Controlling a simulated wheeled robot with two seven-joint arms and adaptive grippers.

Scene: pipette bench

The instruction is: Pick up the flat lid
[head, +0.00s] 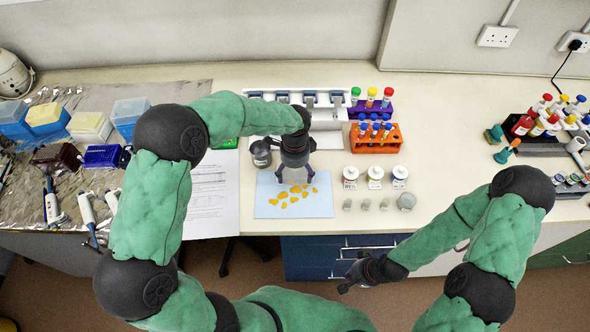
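A round grey disc (407,201), which looks like the flat lid, is on the bench at the right end of a row of small clear vials (366,204). I cannot make out its details. My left gripper (296,178) points down over the pale blue mat (266,206), to the left of the disc and well apart from it. Its two fingers are spread, and I see nothing clearly held between them. My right gripper (349,283) is in front of the bench edge, over the drawers and floor, apart from everything; its fingers are too small and dark to judge.
Yellow-orange pieces (294,196) lie on the mat. A dark metal cup (261,153) stands left of my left gripper. White bottles (375,177) stand behind the vials. An orange tube rack (375,138) is further back. Bench right of the disc is clear.

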